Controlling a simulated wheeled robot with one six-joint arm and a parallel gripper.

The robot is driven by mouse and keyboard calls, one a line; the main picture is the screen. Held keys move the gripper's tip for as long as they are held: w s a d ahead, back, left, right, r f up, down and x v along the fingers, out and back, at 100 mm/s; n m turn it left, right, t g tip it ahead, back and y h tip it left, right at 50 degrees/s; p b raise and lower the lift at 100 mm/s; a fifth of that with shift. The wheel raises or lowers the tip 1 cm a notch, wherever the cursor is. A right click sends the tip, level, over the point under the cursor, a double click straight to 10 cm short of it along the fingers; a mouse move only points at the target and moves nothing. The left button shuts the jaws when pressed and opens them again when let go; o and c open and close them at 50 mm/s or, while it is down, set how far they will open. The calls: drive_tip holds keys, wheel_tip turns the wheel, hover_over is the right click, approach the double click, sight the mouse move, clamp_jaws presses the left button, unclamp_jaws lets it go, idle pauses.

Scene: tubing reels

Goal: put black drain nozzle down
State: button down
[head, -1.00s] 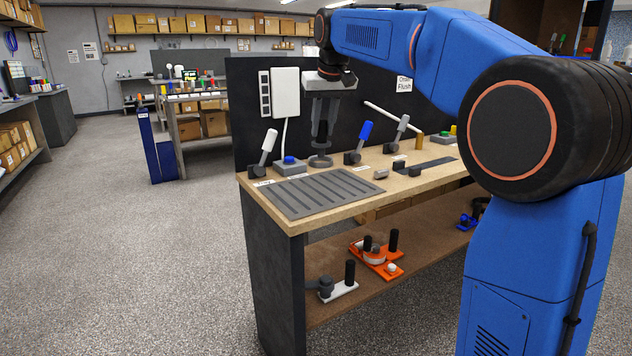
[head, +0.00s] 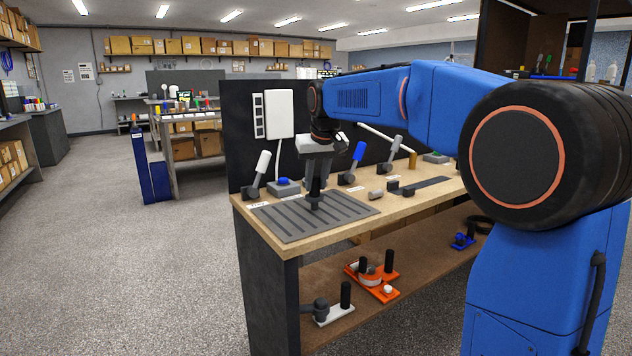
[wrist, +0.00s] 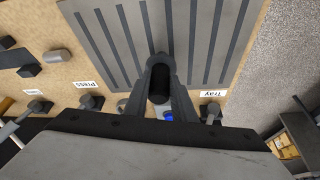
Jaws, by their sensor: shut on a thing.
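The black drain nozzle (wrist: 159,84) is a dark, upright cylinder between my gripper's fingers in the wrist view. My gripper (head: 315,185) is shut on it over the grey slotted tray (head: 275,222). The nozzle (head: 314,196) shows below the fingers in the head view, its lower end at or just above the tray's slats. I cannot tell whether it touches them. The tray also fills the top of the wrist view (wrist: 110,30), beside a "Tray" label (wrist: 213,93).
Behind the tray stand a white-handled lever (head: 261,168), a blue-button box (head: 284,187) and a blue-handled lever (head: 356,157). Small grey parts (head: 376,195) lie to the right on the bench. The tray's left and front parts are clear. A shelf (head: 400,265) below holds several fixtures.

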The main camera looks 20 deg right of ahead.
drive_tip(key=c, duration=1.5)
unclamp_jaws()
drive_tip(key=shift+o, duration=0.2)
drive_tip(key=v, duration=1.2)
drive_tip(key=shift+s, duration=0.15)
